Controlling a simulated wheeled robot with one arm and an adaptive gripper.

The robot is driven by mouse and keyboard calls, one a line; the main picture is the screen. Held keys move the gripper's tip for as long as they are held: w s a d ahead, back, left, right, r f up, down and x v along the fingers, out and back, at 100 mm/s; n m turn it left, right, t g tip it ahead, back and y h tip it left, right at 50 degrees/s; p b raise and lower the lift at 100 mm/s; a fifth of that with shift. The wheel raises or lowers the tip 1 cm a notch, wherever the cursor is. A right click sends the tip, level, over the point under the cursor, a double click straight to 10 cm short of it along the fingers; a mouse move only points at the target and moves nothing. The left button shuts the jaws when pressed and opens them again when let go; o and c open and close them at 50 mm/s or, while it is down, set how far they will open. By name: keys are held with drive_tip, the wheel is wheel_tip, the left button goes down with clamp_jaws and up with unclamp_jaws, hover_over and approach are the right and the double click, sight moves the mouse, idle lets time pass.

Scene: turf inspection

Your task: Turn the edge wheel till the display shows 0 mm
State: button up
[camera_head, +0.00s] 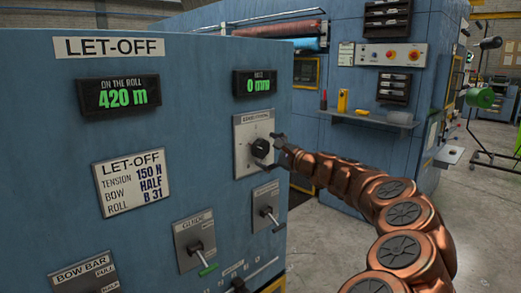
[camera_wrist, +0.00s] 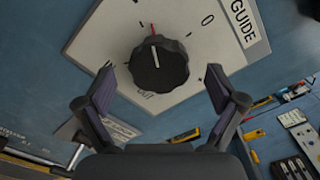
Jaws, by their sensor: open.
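The edge wheel is a black ribbed knob (camera_head: 260,148) on a pale plate (camera_head: 245,130) on the blue let-off panel. In the wrist view the knob (camera_wrist: 159,66) has a white pointer line near a red mark at its top; a "0" and "GUIDE" are printed to the right. My gripper (camera_head: 279,146) is at the knob's right side in the head view. In the wrist view my gripper (camera_wrist: 160,88) is open, one finger on either side of the knob's lower part, with gaps showing.
A second display (camera_head: 120,96) reads 420 m. Lever switches (camera_head: 194,240) (camera_head: 265,206) sit below the knob and project from the panel. A blue machine with a shelf (camera_head: 372,119) stands behind. Grey floor (camera_head: 325,245) is open at the right.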

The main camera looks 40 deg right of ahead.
drive_tip(key=s, duration=0.8)
drive_tip(key=shift+s+a, duration=0.15)
idle(0.5)
drive_tip(key=w+a+n+g+y+p, duration=0.15)
drive_tip(key=a+n+g+y, duration=0.5)
drive_tip(key=a, duration=1.25)
drive_tip(key=w+a+n+g+y+p, duration=0.1)
drive_tip(key=a+n+g+y+p, duration=0.15)
drive_tip(key=a+n, duration=1.15)
drive_tip(key=s+a+f+n+g+h+p, duration=0.15)
drive_tip(key=s+a+f+g, duration=0.25)
drive_tip(key=s+a, duration=0.4)
drive_tip(key=s+a+f+g+h+p, duration=0.25)
drive_tip(key=s+a+f, duration=0.25)
drive_tip(key=s+a, duration=0.25)
drive_tip(key=s+d+f+n+g+h+p, duration=0.1)
drive_tip(key=s+d+f+n+g+h, duration=0.1)
drive_tip(key=s, duration=0.5)
drive_tip(key=s+d+f+n+g+h+p, duration=0.2)
drive_tip(key=s+d, duration=0.1)
drive_tip(key=s, duration=0.4)
drive_tip(key=shift+h, duration=0.3)
